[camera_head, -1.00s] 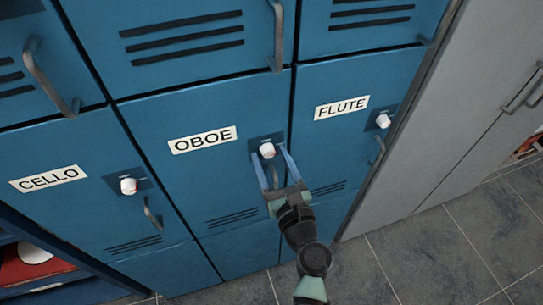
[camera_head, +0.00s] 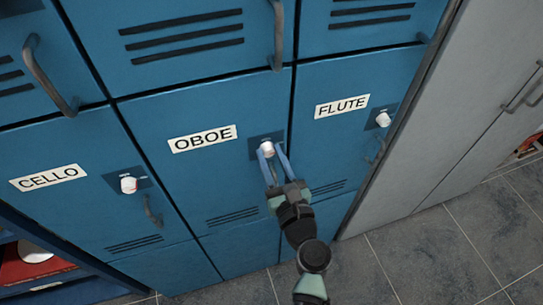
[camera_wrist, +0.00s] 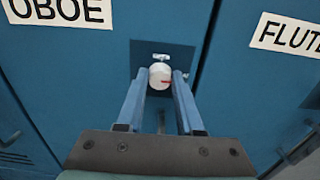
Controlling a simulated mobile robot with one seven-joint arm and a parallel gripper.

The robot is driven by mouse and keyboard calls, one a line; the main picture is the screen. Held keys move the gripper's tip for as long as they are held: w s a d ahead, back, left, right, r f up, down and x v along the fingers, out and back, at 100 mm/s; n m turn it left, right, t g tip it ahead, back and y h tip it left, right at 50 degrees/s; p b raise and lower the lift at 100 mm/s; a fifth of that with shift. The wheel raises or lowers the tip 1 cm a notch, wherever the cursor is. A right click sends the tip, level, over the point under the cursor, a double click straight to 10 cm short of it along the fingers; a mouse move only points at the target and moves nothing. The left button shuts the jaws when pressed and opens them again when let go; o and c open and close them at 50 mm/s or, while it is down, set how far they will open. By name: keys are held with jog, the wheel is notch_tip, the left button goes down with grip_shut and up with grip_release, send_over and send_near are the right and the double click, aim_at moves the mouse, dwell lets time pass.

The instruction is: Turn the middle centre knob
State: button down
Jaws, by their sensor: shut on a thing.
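The middle centre knob is the white knob (camera_head: 267,147) on the blue locker door labelled OBOE. It sits on a dark blue plate, and in the wrist view the knob (camera_wrist: 160,76) shows a red mark pointing to the right. My gripper (camera_head: 269,151) reaches up to it from below. Its two blue fingers (camera_wrist: 160,79) stand one on each side of the knob and are shut on it. The door's handle lies behind my fingers and is mostly hidden.
A CELLO locker with a white knob (camera_head: 129,184) is at left, and a FLUTE locker with a white knob (camera_head: 383,119) is at right. Grey handles (camera_head: 278,35) stick out from the doors above. A grey cabinet (camera_head: 440,110) stands at right; tiled floor (camera_head: 420,255) is open below.

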jog(key=shift+f+n, duration=0.1)
jog(key=shift+n, duration=0.2)
jog(key=n+b, duration=0.2)
jog(key=n, duration=0.1)
jog(key=shift+f, duration=0.1)
jog(key=n+b, duration=0.3)
jog(key=n, duration=0.2)
jog(key=shift+a+n+b, duration=0.1)
jog(key=shift+n+b, duration=0.2)
jog(key=n+b, duration=0.3)
jog(key=n, duration=0.2)
jog(key=shift+f+b, duration=0.1)
jog(key=shift+b, duration=0.2)
jog(key=shift+n+b, duration=1)
jog(key=shift+n, duration=0.7)
jog(key=c, duration=0.5)
grip_release()
jog(key=shift+c, duration=0.2)
